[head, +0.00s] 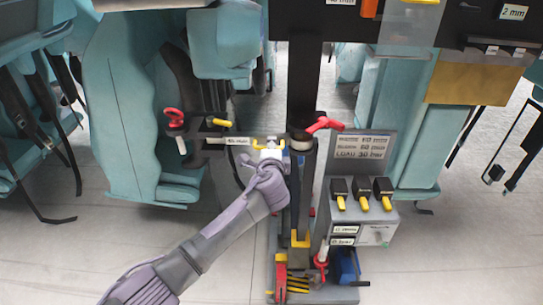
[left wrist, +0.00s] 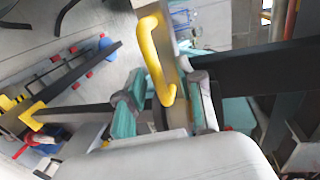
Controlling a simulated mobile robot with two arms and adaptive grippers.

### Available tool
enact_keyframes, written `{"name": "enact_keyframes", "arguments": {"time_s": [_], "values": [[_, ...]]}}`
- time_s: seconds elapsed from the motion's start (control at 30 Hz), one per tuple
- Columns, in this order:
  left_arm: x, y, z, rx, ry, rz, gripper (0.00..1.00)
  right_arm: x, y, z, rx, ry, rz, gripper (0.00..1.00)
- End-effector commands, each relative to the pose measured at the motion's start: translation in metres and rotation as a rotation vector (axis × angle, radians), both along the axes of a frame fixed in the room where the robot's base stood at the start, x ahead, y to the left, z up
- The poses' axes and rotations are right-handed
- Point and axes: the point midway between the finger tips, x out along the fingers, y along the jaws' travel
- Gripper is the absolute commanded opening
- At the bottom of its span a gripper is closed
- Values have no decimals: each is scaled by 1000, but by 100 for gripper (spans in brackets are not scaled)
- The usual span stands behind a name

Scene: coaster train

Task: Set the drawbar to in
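A yellow bar-shaped handle (left wrist: 153,52) runs down the middle of the left wrist view, on a pale plate. I cannot tell for certain that it is the drawbar. My left gripper (left wrist: 166,105) has its two teal-padded fingers apart, with the handle's lower end between them and a gap visible on both sides. In the head view my left gripper (head: 268,157) is at the dark post, with a small yellow part (head: 267,145) just beyond its tips. The gripper hides most of that part. My right gripper is not in view.
Red handles stand left (head: 174,118) and right (head: 324,124) of my gripper. A grey control box (head: 362,225) with several black-and-yellow switches is at right. Teal seats (head: 125,110) stand behind at left. A dark upright post (head: 304,90) rises beside my gripper.

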Motion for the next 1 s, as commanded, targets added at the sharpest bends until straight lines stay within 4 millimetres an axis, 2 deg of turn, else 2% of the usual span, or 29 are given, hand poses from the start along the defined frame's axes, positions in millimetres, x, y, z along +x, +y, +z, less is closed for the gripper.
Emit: {"name": "enact_keyframes", "arguments": {"time_s": [0.17,0.4,0.6,0.77,1.0], "values": [[-25,3,4,-3,1,-2,37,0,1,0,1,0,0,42],[-73,7,14,-3,1,-2,37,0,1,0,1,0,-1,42],[-102,11,21,-1,2,-2,37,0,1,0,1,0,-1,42],[-110,12,24,-1,1,-1,37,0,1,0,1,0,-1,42],[-111,12,24,-1,1,-1,37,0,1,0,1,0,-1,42]]}}
